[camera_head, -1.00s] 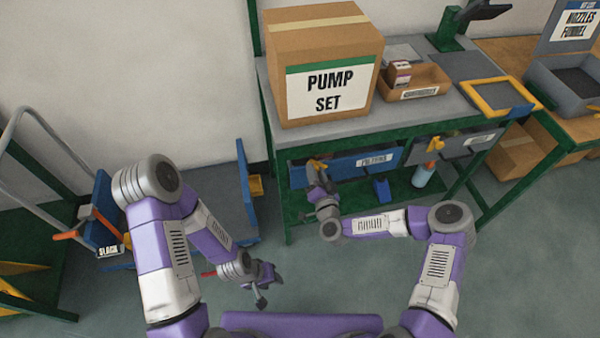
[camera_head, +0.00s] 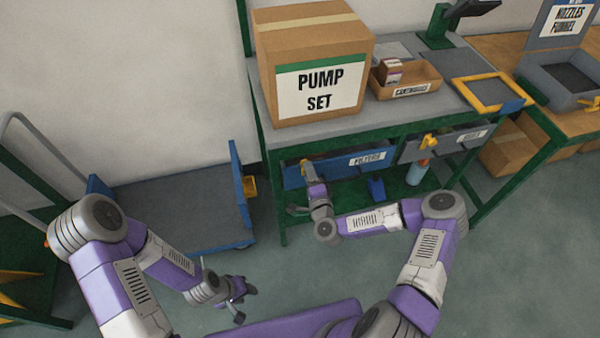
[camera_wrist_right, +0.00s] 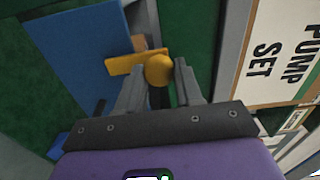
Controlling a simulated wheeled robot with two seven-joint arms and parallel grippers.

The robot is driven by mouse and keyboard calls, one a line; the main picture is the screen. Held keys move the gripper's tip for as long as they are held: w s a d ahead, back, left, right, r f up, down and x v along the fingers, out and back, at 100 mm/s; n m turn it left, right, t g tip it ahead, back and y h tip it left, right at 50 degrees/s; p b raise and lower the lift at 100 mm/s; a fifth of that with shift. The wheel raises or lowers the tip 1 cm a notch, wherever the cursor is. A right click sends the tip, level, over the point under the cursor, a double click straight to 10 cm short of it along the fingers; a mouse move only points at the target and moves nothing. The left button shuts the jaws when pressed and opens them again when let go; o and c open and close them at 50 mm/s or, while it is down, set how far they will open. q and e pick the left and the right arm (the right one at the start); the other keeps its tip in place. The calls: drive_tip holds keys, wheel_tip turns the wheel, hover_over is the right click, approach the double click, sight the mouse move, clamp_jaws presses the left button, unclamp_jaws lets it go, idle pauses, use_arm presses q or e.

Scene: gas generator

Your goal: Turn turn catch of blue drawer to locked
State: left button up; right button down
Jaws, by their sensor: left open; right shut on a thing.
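The blue drawer (camera_head: 335,170) sits under the left part of the workbench top and looks closed; its label is hard to read. Its yellow turn catch (camera_wrist_right: 157,70) is at the drawer's left end, with a round knob and a bar lying nearly level in the wrist view. My right gripper (camera_head: 307,174) reaches up to it, and its fingers (camera_wrist_right: 159,88) are shut on the catch, one on each side. In the head view the gripper hides most of the catch, so its exact angle is unclear there. My left gripper (camera_head: 243,298) is open and empty above the floor.
The bench (camera_head: 400,128) carries a PUMP SET box (camera_head: 318,60) and an open parts bin (camera_head: 408,82). A grey drawer (camera_head: 450,145) with its own yellow catch (camera_head: 428,142) is to the right. A blue-ended flat cart (camera_head: 180,200) stands left. Floor in front is clear.

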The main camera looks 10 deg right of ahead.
drive_tip(key=shift+a+m, duration=0.1)
drive_tip(key=shift+m, duration=0.2)
idle(0.4)
drive_tip(key=c, duration=0.8)
unclamp_jaws()
drive_tip(key=shift+o, duration=0.2)
drive_tip(key=s+p, duration=0.1)
drive_tip(key=s, duration=0.6)
drive_tip(key=shift+s, duration=0.35)
